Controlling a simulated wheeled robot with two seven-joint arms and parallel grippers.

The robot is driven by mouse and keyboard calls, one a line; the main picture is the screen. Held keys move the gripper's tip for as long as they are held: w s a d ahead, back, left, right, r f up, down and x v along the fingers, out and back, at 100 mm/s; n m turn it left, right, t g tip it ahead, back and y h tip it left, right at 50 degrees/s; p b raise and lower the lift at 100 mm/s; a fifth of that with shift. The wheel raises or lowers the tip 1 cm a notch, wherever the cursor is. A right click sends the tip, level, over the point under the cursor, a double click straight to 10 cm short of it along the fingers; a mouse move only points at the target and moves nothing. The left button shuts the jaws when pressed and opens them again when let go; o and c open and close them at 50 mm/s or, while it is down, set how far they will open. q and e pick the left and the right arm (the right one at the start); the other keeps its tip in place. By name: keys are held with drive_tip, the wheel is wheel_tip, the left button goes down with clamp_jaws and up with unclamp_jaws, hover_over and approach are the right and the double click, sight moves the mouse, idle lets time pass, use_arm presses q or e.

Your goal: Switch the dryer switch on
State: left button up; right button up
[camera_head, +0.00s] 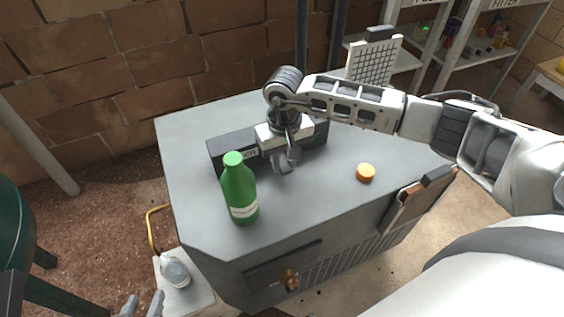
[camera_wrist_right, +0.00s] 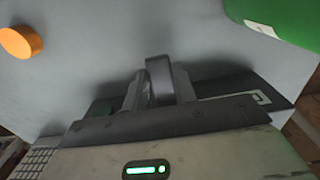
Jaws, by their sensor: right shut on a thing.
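A long dark box (camera_head: 232,150) with a small light label lies on the grey cabinet top; I take it to carry the dryer switch. My right gripper (camera_head: 284,160) is in front of the box's middle, pointing down towards the near side. In the right wrist view its fingers (camera_wrist_right: 158,92) are shut on a grey, loop-like part (camera_wrist_right: 158,68), likely the switch lever; its exact position is hard to tell. The dark box (camera_wrist_right: 262,96) shows behind the fingers there. My left gripper (camera_head: 142,305) shows only its tips at the bottom edge, apart and empty, away from the box.
A green bottle (camera_head: 239,190) stands upright left of my right gripper. An orange cap (camera_head: 366,172) lies to the right on the cabinet top (camera_head: 310,200). A white grid panel (camera_head: 373,62) stands behind. Shelves (camera_head: 480,45) are at the back right.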

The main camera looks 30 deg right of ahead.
drive_tip(key=shift+w+r+p, duration=0.1)
drive_tip(key=shift+r+p, duration=0.65)
drive_tip(key=shift+r, duration=0.8)
drive_tip(key=o, duration=0.7)
drive_tip(key=shift+r+p, duration=1)
drive_tip(key=shift+r, duration=1)
